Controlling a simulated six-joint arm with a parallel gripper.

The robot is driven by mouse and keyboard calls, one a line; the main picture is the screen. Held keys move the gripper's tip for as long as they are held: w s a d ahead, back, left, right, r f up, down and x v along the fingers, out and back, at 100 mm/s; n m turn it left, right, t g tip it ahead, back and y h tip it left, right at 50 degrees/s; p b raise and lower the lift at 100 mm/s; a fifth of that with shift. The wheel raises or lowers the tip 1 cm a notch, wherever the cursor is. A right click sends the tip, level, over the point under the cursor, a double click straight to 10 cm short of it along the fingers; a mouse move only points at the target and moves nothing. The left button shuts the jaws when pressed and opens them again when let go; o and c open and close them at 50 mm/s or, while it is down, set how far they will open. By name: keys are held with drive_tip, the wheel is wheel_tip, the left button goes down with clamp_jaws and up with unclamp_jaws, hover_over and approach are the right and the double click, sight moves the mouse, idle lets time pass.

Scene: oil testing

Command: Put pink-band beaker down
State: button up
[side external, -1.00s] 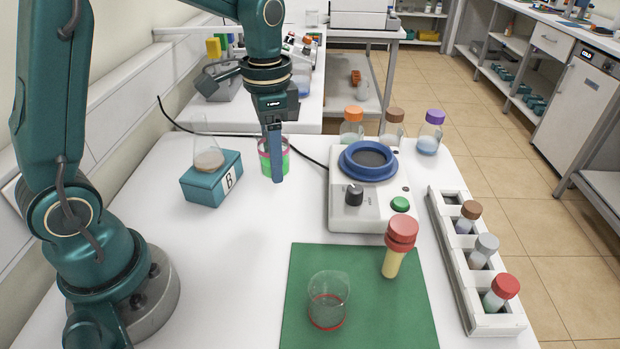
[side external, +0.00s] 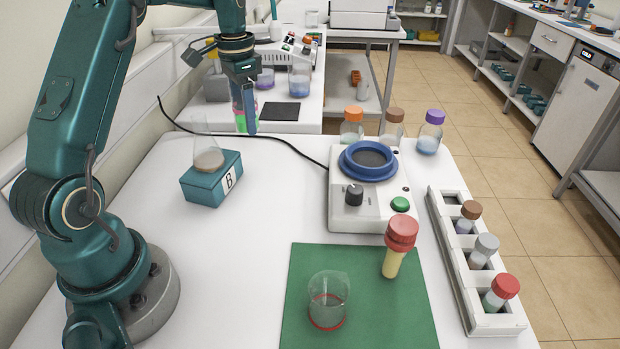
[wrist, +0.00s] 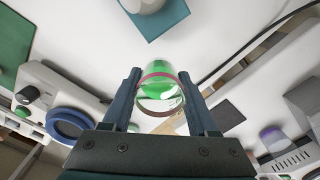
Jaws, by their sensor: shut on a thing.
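The pink-band beaker (side external: 239,122) holds green liquid and is between the fingers of my gripper (side external: 246,126) in the side view. It is near the back edge of the front white table, left of a dark square pad (side external: 280,113) on the rear bench. In the wrist view the beaker (wrist: 158,88) sits between the two fingers of my gripper (wrist: 159,76), its pink band and clear rim showing. My gripper is shut on it. A finger hides part of the beaker in the side view. I cannot tell its exact height above the surface below.
A flask (side external: 208,155) stands on a teal block (side external: 205,188) at left. A blue-ringed hotplate (side external: 360,205) is at centre right. A red-band beaker (side external: 328,300) and red-capped tube (side external: 392,262) stand on a green mat (side external: 400,325). A blue-liquid beaker (side external: 299,84) is on the rear bench.

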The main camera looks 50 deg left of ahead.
hover_over(287, 166)
wheel_tip(287, 166, down, 5)
drive_tip(key=shift+r, duration=0.1)
drive_tip(key=shift+f, duration=1.95)
drive_tip(key=shift+f, duration=0.1)
drive_tip(key=o, duration=1.4)
